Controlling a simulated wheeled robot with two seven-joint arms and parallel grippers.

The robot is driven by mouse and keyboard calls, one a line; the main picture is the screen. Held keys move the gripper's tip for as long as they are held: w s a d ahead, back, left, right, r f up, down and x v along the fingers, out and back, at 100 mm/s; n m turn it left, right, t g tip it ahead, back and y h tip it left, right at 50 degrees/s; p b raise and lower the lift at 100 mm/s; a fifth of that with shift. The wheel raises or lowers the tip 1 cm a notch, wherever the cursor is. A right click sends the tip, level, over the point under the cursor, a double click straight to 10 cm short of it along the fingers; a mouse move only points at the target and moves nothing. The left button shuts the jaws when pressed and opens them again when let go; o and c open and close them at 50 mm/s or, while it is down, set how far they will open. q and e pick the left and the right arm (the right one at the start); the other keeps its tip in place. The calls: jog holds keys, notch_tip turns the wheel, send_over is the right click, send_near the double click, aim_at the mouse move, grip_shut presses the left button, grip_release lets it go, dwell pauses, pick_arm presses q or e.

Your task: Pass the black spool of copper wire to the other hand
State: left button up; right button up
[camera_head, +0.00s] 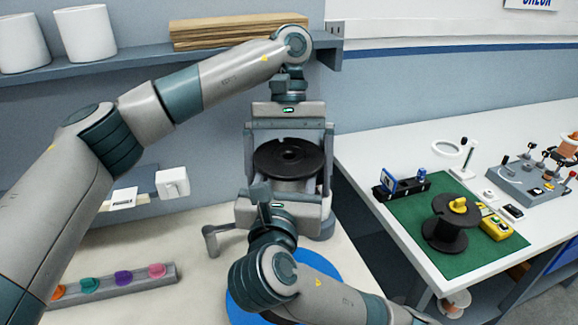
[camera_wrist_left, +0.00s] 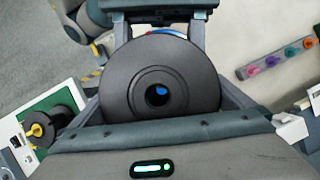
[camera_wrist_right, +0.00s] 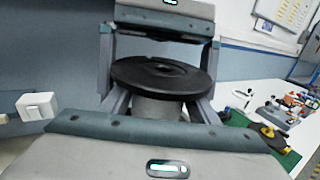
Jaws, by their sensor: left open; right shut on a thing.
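The black spool (camera_head: 290,155) is held in the air between my two grippers, its round flange facing up. A grey cylindrical part shows below the flange in the right wrist view (camera_wrist_right: 160,108); I see no copper on it. My right gripper (camera_head: 288,190) reaches from the near side and is shut on the spool below the flange. My left gripper (camera_head: 290,135) comes from the far side, open, with its fingers on both sides of the spool. In the left wrist view the spool (camera_wrist_left: 160,88) lies between the left fingers, its centre hole showing blue below.
A blue round mat (camera_head: 320,265) lies below on the pale table. A rail with coloured knobs (camera_head: 115,285) is at left. At right, a green mat (camera_head: 460,250) holds another black spool (camera_head: 450,225) with a yellow top and small devices. A shelf (camera_head: 150,55) is behind.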

aim_at(289, 144)
pick_arm(q)
jog(key=v, duration=1.1)
jog(key=shift+w+r, duration=0.1)
jog(key=shift+r, duration=0.2)
